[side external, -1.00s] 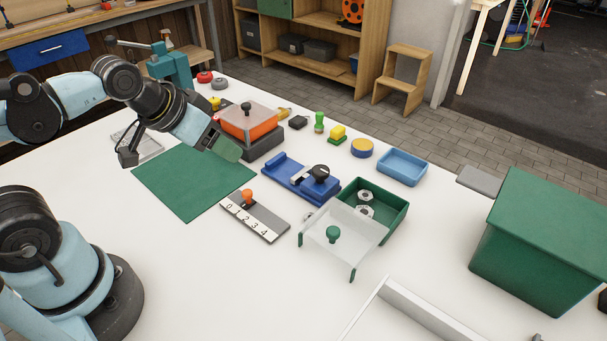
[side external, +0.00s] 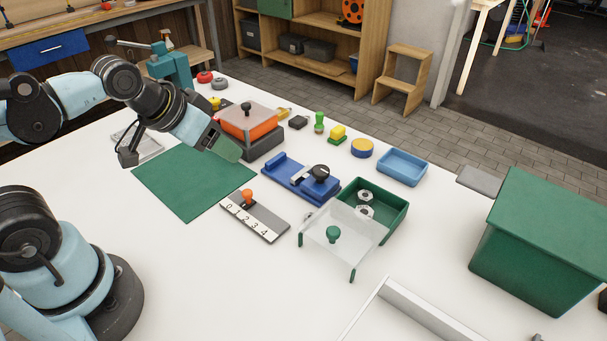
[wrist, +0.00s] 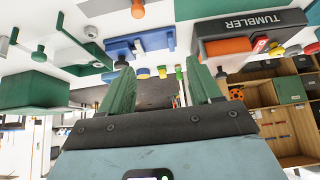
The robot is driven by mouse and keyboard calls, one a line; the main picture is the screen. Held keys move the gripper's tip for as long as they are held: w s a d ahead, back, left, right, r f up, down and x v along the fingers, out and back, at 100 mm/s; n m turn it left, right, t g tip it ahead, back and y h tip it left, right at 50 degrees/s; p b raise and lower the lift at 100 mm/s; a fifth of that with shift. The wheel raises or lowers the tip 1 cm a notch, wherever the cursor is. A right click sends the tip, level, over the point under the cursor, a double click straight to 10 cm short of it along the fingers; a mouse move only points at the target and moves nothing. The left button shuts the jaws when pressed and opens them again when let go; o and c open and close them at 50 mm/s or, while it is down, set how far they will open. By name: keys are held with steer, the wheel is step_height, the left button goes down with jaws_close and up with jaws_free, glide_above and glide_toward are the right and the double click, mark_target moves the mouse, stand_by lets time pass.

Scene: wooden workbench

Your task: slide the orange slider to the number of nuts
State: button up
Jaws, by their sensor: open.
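The orange slider (side external: 247,196) stands on a grey strip (side external: 266,221) numbered 0 to 4. It is near the low end, by the 0 and 1; its exact mark is hard to tell. Metal nuts (side external: 365,195) lie in a green open box (side external: 398,212); two show clearly. A clear lid (side external: 318,226) with a green knob stands on legs in front and covers part of the view into the box. My gripper (side external: 228,148) is open and empty, above the table near the green mat, apart from the slider. Its green fingers (wrist: 161,88) show spread in the wrist view.
A blue base with a black knob (side external: 305,182) sits behind the strip. An orange box on a dark base (side external: 250,125) stands close to my gripper. A blue tray (side external: 402,168) and a large green bin (side external: 540,240) are to the right. The green mat (side external: 190,182) is empty.

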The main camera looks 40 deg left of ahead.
mark_target(247, 192)
stand_by(0.4)
steer(key=shift+c, duration=1.1)
steer(key=shift+w, duration=0.1)
steer(key=shift+c, duration=0.3)
steer(key=shift+w+d+f+m+g, duration=0.45)
steer(key=shift+f+m+g, duration=0.75)
steer(key=shift+f+m, duration=0.45)
steer(key=shift+w+d+f+m+g, duration=0.45)
steer(key=shift+f+m+g, duration=0.85)
steer(key=shift+f, duration=0.65)
steer(key=shift+w+d+f+m+g, duration=0.45)
steer(key=shift+f+m+g, duration=0.65)
steer(key=shift+f+m, duration=0.6)
steer(key=shift+a+f, duration=0.1)
steer(key=shift+c, duration=0.4)
jaws_close()
